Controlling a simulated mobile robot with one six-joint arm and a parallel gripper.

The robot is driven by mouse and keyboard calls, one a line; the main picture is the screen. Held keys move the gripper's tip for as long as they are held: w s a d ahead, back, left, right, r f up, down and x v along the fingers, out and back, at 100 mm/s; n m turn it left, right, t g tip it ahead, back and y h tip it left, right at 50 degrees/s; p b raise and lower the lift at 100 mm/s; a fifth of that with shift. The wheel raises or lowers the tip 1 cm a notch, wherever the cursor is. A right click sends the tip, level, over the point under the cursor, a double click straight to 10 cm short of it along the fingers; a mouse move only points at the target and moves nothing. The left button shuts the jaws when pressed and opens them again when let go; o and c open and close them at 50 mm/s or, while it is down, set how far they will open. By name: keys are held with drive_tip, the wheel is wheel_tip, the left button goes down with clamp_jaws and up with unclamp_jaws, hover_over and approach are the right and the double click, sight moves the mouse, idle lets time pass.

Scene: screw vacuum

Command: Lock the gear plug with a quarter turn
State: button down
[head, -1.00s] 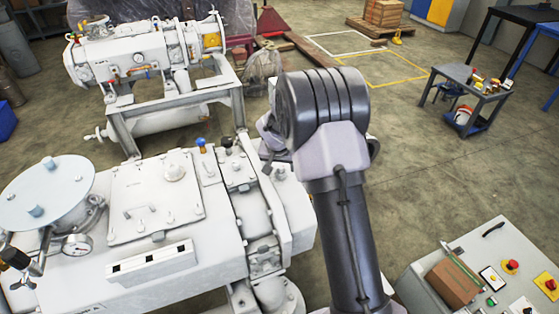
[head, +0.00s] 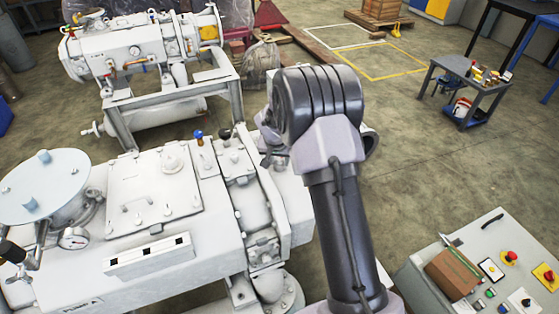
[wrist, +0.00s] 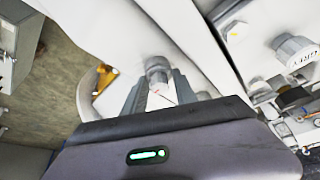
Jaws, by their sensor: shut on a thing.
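In the wrist view, my gripper (wrist: 161,88) is shut on a small grey cylindrical plug (wrist: 157,68), which I take to be the gear plug. It sits against the white machine housing, with one finger on each side. A short red mark shows between the fingers. The plug's seat is blurred, so I cannot tell its lock position. In the head view, my arm hides the gripper and the plug. The white screw vacuum machine (head: 128,255) stands at left and centre, beside the arm.
A control panel (head: 500,265) with buttons and a cardboard box (head: 452,275) is at lower right. A small cart (head: 470,92) stands at upper right. Another white machine (head: 150,50) is behind. In the wrist view, a lettered grey cap (wrist: 295,50) is at right.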

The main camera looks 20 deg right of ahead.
drive_tip(key=shift+f+m+g+h+b, duration=0.1)
drive_tip(key=shift+m+g+h+b, duration=0.1)
drive_tip(key=shift+m+b, duration=0.6)
drive_tip(key=shift+f+m+g+h+b, duration=0.1)
drive_tip(key=shift+m+h+b, duration=0.15)
drive_tip(key=shift+b, duration=1.05)
drive_tip(key=shift+m+b, duration=0.45)
drive_tip(key=shift+f+m+g+h+b, duration=0.1)
drive_tip(key=shift+m+g+h+b, duration=0.25)
drive_tip(key=shift+m+b, duration=0.65)
drive_tip(key=shift+m+g+b, duration=0.35)
drive_tip(key=shift+m, duration=0.75)
drive_tip(key=shift+s+m+g+h, duration=0.1)
drive_tip(key=shift+m+g+h, duration=0.3)
drive_tip(key=shift+m, duration=0.8)
drive_tip(key=c, duration=0.9)
unclamp_jaws()
drive_tip(key=shift+a, duration=0.15)
drive_tip(key=shift+o, duration=0.2)
drive_tip(key=shift+r, duration=0.2)
